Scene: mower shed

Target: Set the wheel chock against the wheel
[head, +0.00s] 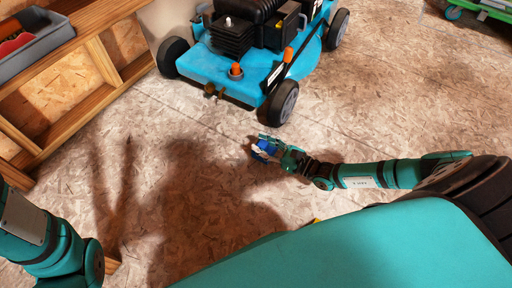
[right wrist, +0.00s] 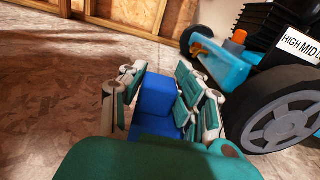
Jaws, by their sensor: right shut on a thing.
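The wheel chock (head: 262,151) is blue and sits between the fingers of my right gripper (head: 268,146), just in front of the mower. In the right wrist view the chock (right wrist: 154,100) shows as a blue block with the gripper's fingers (right wrist: 160,95) shut on both its sides. The mower's near wheel (head: 283,102) is black with a grey hub; it stands close beyond the chock with a gap of floor between. In the right wrist view this wheel (right wrist: 282,120) is to the right of the gripper. Of my left arm only links show at lower left; its gripper is out of view.
The blue mower (head: 240,65) stands on the board floor (head: 170,130). A wooden shelf (head: 105,60) with a grey bin (head: 40,45) is at the left. A green cart (head: 485,8) is at the far right. Floor left of the chock is clear.

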